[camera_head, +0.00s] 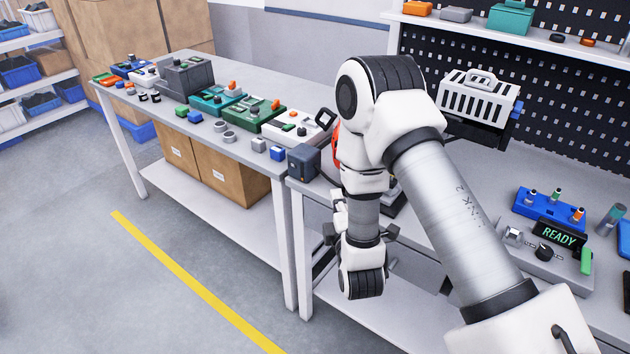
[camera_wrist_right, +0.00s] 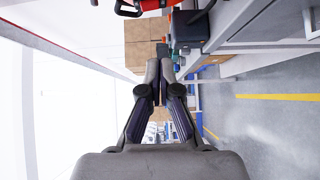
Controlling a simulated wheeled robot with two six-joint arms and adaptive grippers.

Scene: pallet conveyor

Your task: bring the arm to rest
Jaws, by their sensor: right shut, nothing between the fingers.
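My right arm (camera_head: 455,215) comes in from the lower right, bends at a raised elbow and hangs down in front of the bench. Its wrist (camera_head: 362,270) is at the front edge of the bench. In the head view the fingers of the right gripper are mostly hidden behind the wrist. In the right wrist view the right gripper (camera_wrist_right: 160,72) has its two dark fingers brought together at the tips, with nothing held between them. My left gripper is not in view.
A side table (camera_head: 240,60) with several coloured parts stands at the left, cardboard boxes (camera_head: 225,172) on its lower shelf. The bench on the right has a READY display (camera_head: 559,238) and a blue holder (camera_head: 549,207). A pegboard (camera_head: 570,100) stands behind. Floor at left is clear.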

